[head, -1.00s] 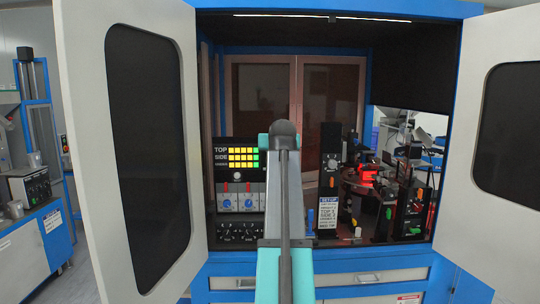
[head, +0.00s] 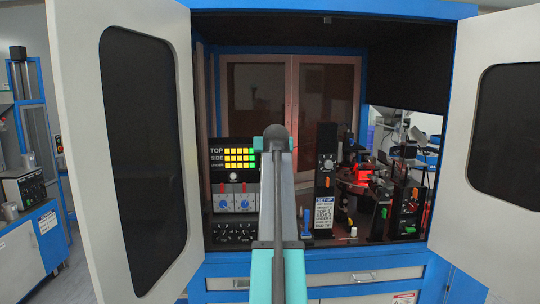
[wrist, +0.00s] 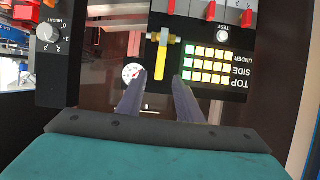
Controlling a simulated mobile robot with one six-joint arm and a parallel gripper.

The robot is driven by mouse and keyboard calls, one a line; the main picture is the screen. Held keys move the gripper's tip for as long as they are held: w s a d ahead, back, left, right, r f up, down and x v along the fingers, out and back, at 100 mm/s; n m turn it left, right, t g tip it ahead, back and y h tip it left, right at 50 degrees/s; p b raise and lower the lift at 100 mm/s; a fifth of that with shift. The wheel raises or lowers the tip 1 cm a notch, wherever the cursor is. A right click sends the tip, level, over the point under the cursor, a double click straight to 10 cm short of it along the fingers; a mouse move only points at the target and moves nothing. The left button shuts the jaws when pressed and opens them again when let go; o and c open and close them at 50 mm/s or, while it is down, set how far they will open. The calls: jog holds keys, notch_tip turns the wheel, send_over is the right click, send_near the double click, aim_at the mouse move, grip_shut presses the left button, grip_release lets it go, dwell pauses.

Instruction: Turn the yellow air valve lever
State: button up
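The yellow air valve lever (wrist: 161,58) shows near the middle of the wrist view, with a T-shaped top end and a straight bar. A round white gauge (wrist: 132,72) is just to its left. My gripper (wrist: 160,76) is open, with one grey finger on each side of the bar's lower end in the picture. No contact shows, and I cannot tell whether the fingertips reach the lever's depth. In the head view my arm hides the lever and the gripper.
The lit TOP/SIDE panel (head: 233,157) is left of my arm in the head view. A black post with a dial (head: 327,160) and a SETUP sign (head: 323,212) stand to its right. Open cabinet doors (head: 68,120) flank both sides.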

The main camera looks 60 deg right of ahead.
jog(key=p+x, duration=0.2)
jog(key=x, duration=0.7)
jog(key=shift+w+d+f, duration=0.2)
jog(key=shift+d, duration=0.05)
grip_shut()
